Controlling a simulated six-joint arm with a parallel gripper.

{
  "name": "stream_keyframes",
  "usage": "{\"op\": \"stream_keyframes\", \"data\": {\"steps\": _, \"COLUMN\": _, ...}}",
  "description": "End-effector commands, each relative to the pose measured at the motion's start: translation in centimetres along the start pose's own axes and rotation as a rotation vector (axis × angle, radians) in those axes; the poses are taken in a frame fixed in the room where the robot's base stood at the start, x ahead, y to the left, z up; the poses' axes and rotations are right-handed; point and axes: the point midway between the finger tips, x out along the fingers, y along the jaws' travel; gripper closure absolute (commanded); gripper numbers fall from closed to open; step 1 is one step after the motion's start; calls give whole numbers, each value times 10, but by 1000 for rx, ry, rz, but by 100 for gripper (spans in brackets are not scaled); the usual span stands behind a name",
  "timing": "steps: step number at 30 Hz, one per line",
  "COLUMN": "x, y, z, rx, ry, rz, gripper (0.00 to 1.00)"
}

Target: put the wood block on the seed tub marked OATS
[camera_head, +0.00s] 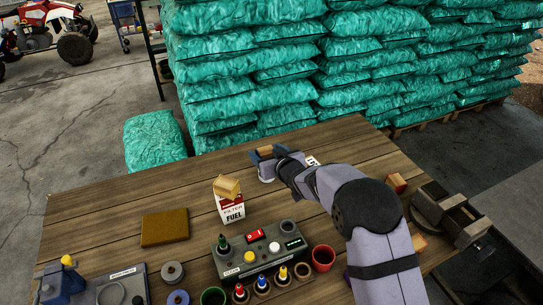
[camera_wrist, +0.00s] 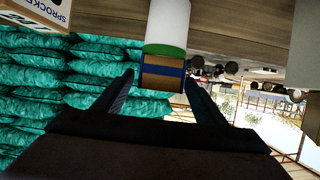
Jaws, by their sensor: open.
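My gripper (camera_head: 265,154) is open at the far side of the table, its two fingers on either side of a brown block with blue bands (camera_wrist: 160,75) in the wrist view. Small gaps show between fingers and block. That view is upside down; the block rests against the top of a white tub with a green band (camera_wrist: 166,25). The tub's pale side also shows below the fingers in the head view (camera_head: 266,174). No OATS marking is readable. Another wood-coloured block (camera_head: 227,187) lies tilted on the white and red FILTER FUEL box (camera_head: 231,209).
A SPROCKET box (camera_wrist: 38,12) is close to the tub. A control box (camera_head: 262,252), a red cup (camera_head: 323,258) and several coloured bottles stand at the front. A brown-yellow pad (camera_head: 165,227) lies left, a vise (camera_head: 450,214) right. The table's far left is bare.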

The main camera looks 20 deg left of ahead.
Motion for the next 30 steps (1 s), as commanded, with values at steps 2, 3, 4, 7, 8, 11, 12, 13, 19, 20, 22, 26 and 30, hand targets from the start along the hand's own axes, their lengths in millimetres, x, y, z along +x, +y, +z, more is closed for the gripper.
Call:
{"op": "stream_keyframes", "data": {"steps": 2, "x": -2, "y": 0, "z": -4, "rx": 0, "ry": 0, "rz": 0, "gripper": 35}}
{"op": "stream_keyframes", "data": {"steps": 3, "x": -4, "y": 0, "z": -2, "rx": 0, "ry": 0, "rz": 0, "gripper": 35}}
{"op": "stream_keyframes", "data": {"steps": 4, "x": -5, "y": 0, "z": -1, "rx": 0, "ry": 0, "rz": 0, "gripper": 35}}
{"op": "stream_keyframes", "data": {"steps": 7, "x": -14, "y": 0, "z": -2, "rx": 1, "ry": 1, "rz": 1, "gripper": 35}}
{"op": "stream_keyframes", "data": {"steps": 8, "x": -17, "y": 1, "z": -2, "rx": 1, "ry": 1, "rz": 1, "gripper": 35}}
{"op": "stream_keyframes", "data": {"steps": 11, "x": -30, "y": 1, "z": -1, "rx": 1, "ry": 1, "rz": 2, "gripper": 35}}
{"op": "stream_keyframes", "data": {"steps": 12, "x": -36, "y": 1, "z": -2, "rx": 1, "ry": 2, "rz": 2, "gripper": 35}}
{"op": "stream_keyframes", "data": {"steps": 13, "x": -40, "y": 1, "z": -1, "rx": 1, "ry": 2, "rz": 2, "gripper": 35}}
{"op": "stream_keyframes", "data": {"steps": 19, "x": -72, "y": 0, "z": -1, "rx": 0, "ry": 2, "rz": 1, "gripper": 35}}
{"op": "stream_keyframes", "data": {"steps": 20, "x": -76, "y": 0, "z": -2, "rx": 0, "ry": 2, "rz": 1, "gripper": 35}}
{"op": "stream_keyframes", "data": {"steps": 22, "x": -86, "y": 0, "z": -2, "rx": 0, "ry": 3, "rz": 1, "gripper": 35}}
{"op": "stream_keyframes", "data": {"steps": 26, "x": -102, "y": 1, "z": -2, "rx": 0, "ry": 3, "rz": 1, "gripper": 35}}
{"op": "stream_keyframes", "data": {"steps": 30, "x": -113, "y": 0, "z": -2, "rx": -1, "ry": 1, "rz": 1, "gripper": 35}}
